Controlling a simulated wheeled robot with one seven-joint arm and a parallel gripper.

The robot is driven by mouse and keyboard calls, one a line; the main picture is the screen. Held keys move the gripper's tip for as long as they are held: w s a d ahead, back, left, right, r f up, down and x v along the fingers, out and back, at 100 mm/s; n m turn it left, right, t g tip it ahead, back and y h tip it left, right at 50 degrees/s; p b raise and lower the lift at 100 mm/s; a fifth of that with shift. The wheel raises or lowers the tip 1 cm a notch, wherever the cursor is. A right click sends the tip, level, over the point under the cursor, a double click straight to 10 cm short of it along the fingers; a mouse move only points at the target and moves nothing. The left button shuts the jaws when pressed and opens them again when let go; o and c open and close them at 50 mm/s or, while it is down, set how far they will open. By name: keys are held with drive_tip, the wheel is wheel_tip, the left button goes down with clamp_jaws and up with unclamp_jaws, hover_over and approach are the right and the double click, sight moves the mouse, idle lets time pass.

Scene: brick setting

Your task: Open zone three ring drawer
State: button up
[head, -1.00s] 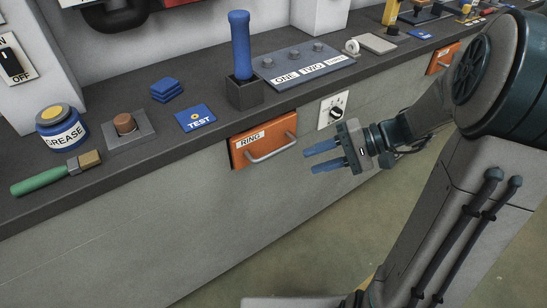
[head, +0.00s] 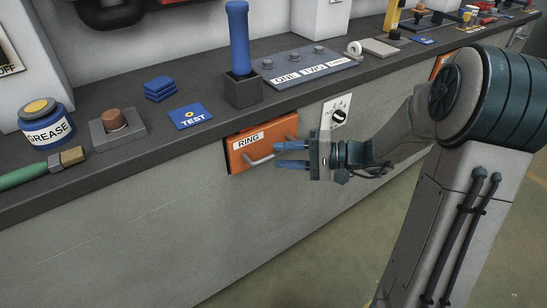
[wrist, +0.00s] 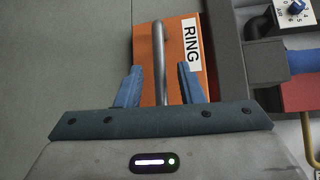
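The orange drawer front (head: 240,158) labelled RING sits in the face of the counter and looks shut. Its grey bar handle (head: 260,159) stands out from it. My gripper (head: 292,156) is open, its blue fingers pointing at the drawer and hiding the right part of the handle in the head view. In the wrist view the drawer front (wrist: 185,85) fills the middle. The handle (wrist: 159,60) runs between my two spread fingers (wrist: 158,88), with gaps on both sides.
The counter (head: 300,98) holds a blue-handled tool (head: 238,40) in a dark block, a panel of buttons (head: 305,70), a blue TEST card (head: 190,117) and a grease jar (head: 45,120). A white dial plate (head: 337,112) is right of the drawer. The floor below is clear.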

sight(274, 153)
drive_tip(key=shift+x, duration=1.55)
drive_tip(key=shift+c, duration=0.2)
